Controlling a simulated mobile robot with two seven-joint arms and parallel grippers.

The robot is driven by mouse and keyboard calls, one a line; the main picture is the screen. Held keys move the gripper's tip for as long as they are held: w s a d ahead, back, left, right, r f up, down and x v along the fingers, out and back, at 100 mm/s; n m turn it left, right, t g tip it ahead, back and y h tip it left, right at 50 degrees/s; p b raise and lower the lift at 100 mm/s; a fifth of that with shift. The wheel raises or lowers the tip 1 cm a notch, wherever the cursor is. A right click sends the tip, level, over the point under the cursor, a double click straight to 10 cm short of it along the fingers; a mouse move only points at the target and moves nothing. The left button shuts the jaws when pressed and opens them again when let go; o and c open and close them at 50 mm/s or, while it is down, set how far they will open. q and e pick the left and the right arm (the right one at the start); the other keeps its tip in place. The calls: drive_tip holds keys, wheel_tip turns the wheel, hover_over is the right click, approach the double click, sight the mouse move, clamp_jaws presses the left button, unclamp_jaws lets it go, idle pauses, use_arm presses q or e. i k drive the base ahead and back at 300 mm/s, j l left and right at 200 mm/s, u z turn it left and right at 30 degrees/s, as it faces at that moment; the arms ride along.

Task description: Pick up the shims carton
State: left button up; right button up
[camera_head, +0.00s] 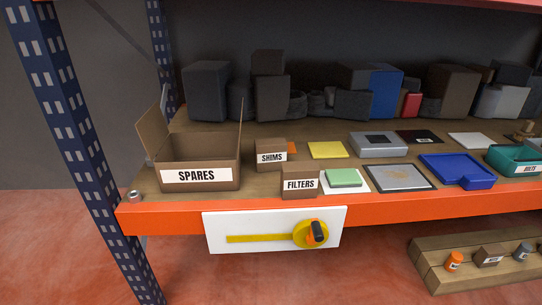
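The shims carton (271,156) is a small brown box with a white SHIMS label on its front. It stands upright on the wooden shelf (262,202), to the right of the open spares box (200,170). The filters carton (300,184) stands in front of it and to its right, near the shelf's front edge. The lower right of the shims carton is close to the filters carton in the picture. An orange item (292,148) shows just behind its right side. Neither of my grippers is in view.
A blue upright post (75,140) stands at the left. An orange beam (400,199) edges the shelf, with a white panel (222,242) hanging from it. A yellow pad (327,150), grey tray (378,152) and blue tray (460,168) lie to the right. Dark boxes line the back.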

sight(270, 152)
drive_tip(key=i+l, duration=0.2)
drive_tip(key=l, duration=0.15)
drive_tip(key=i+l, duration=0.2)
drive_tip(key=l, duration=0.15)
drive_tip(key=i+l, duration=0.2)
drive_tip(key=l, duration=0.15)
drive_tip(key=i+l+u, duration=0.1)
drive_tip(key=l, duration=0.25)
drive_tip(key=i, duration=0.1)
